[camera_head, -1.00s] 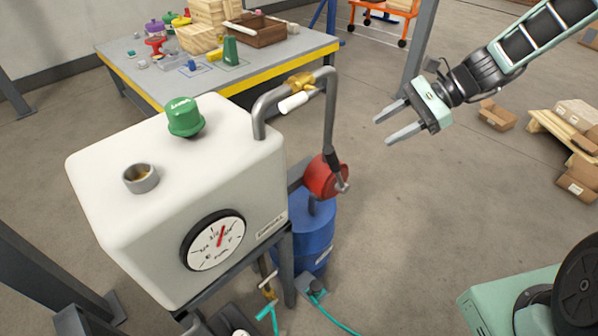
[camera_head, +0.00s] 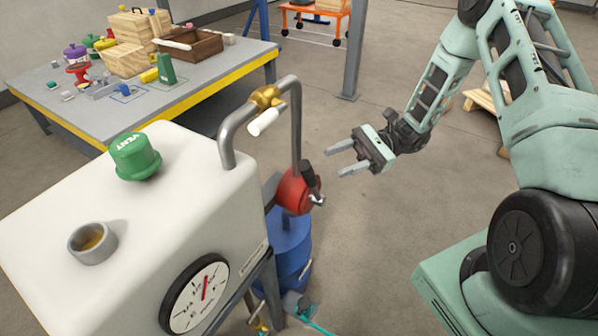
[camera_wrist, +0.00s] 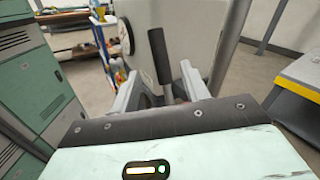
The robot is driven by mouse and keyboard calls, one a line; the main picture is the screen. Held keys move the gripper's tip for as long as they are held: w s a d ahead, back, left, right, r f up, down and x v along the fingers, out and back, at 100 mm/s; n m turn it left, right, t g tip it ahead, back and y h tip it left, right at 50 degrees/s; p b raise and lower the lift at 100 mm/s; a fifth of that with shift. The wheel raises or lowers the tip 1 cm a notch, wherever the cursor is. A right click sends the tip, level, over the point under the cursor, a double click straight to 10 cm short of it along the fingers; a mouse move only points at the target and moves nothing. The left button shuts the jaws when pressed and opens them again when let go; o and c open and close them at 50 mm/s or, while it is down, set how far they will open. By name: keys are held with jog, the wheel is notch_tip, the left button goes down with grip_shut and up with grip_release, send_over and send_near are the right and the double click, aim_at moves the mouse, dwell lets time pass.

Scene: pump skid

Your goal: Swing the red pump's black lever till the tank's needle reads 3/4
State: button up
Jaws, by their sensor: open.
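The red pump (camera_head: 293,191) sits on the pipe at the right side of the white tank (camera_head: 195,170). Its black lever (camera_head: 311,178) stands nearly upright, leaning slightly left. The tank's round gauge (camera_head: 187,303) has a red needle (camera_head: 205,288) pointing up, near the 1/2 mark; the small marks are hard to read. My gripper (camera_head: 334,162) is open and empty, just right of the lever, with its fingers pointing toward it. In the wrist view the black lever (camera_wrist: 159,55) appears between and beyond the open fingers, and no contact is visible.
A bent grey pipe with a brass valve and white handle (camera_head: 263,122) rises above the pump. A blue drum (camera_head: 288,255) stands below. A cluttered worktable (camera_head: 190,92) is behind the tank. Open floor lies behind my gripper.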

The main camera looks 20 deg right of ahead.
aim_at(312, 184)
jog(key=a, duration=0.7)
jog(key=s+a+p, duration=0.1)
jog(key=a, duration=0.2)
jog(key=shift+a, duration=0.35)
jog(key=shift+w, duration=0.1)
grip_shut()
